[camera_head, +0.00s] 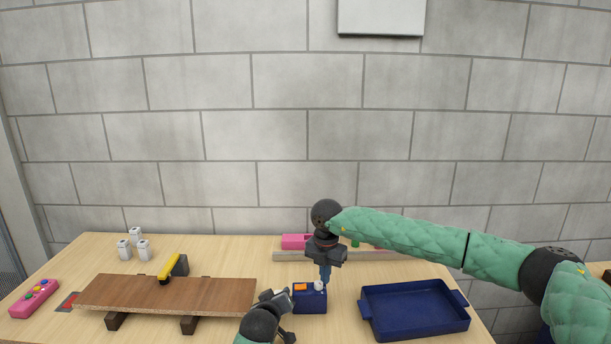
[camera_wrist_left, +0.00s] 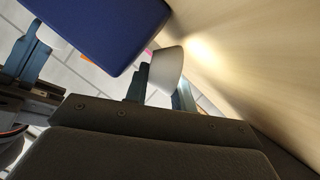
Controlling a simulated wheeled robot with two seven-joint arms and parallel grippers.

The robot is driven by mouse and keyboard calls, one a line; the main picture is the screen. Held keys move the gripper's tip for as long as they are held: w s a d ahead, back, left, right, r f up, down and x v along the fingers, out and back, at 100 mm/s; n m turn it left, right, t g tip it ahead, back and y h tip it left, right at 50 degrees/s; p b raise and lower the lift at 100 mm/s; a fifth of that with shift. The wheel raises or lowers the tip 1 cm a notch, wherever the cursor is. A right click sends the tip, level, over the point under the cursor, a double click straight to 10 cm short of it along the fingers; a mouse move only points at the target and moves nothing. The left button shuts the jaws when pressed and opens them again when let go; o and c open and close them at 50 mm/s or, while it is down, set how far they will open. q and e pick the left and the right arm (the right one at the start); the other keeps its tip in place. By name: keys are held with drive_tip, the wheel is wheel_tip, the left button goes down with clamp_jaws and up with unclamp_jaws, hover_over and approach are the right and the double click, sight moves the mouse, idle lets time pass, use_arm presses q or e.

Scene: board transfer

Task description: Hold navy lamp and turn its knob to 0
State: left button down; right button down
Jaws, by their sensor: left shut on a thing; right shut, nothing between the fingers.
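The navy lamp (camera_head: 311,304) is a small navy box with an orange patch and a pale round part on top. It stands on the table at the front centre. A plain navy face of it (camera_wrist_left: 100,30) fills the top of the left wrist view. My left gripper (camera_head: 288,299) is at its left side and is shut on it; the exact contact is partly hidden. My right gripper (camera_head: 325,277) points down from above, shut and empty, with its tips close to the pale part on the lamp's top. The knob's setting is too small to read.
A blue tray (camera_head: 415,311) stands just right of the lamp. A brown board (camera_head: 168,293) lies on dark supports at the left, with a yellow-handled tool (camera_head: 170,267). White containers (camera_head: 134,246) stand behind it. A pink controller (camera_head: 34,298) is at far left. A grey rail (camera_head: 290,257) lies behind.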

drive_tip(key=shift+s+a, duration=0.2)
drive_tip(key=shift+a, duration=0.15)
idle(0.3)
drive_tip(key=shift+w+a, duration=0.4)
drive_tip(key=shift+a, duration=0.3)
idle(0.6)
drive_tip(key=shift+w, duration=0.2)
drive_tip(key=shift+w+d, duration=0.1)
drive_tip(key=shift+w, duration=0.15)
drive_tip(key=shift+r, duration=3.05)
drive_tip(key=shift+d, duration=0.1)
